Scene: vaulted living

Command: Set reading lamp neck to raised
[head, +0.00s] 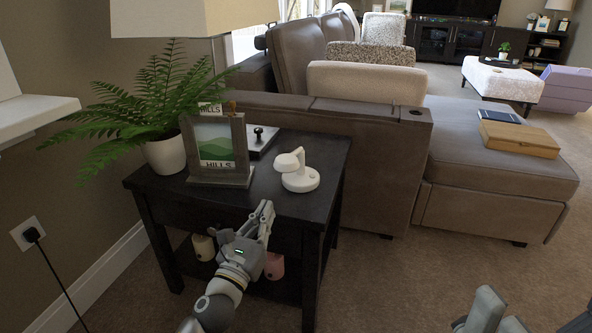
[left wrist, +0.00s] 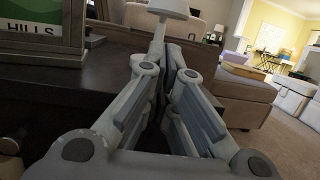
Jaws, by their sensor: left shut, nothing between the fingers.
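The white reading lamp (head: 300,182) stands on the dark side table (head: 285,207), near its right side. Its head sits low over the round base on a short, bent neck and points left. My left gripper (head: 266,208) is in front of the table's front edge, pointing toward the lamp, shut and empty, apart from the lamp. In the left wrist view the lamp's white head (left wrist: 169,8) shows at the top, beyond the shut fingers, which hide most of its lower part. My right gripper (head: 490,312) is partly in view at the bottom right, far from the lamp; its opening is unclear.
A framed hills picture (head: 216,148) and a potted fern (head: 165,155) stand left of the lamp. A dark box with a knob (head: 258,140) is behind it. A brown sofa (head: 375,160) borders the table's right. Open carpet (head: 400,280) lies in front.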

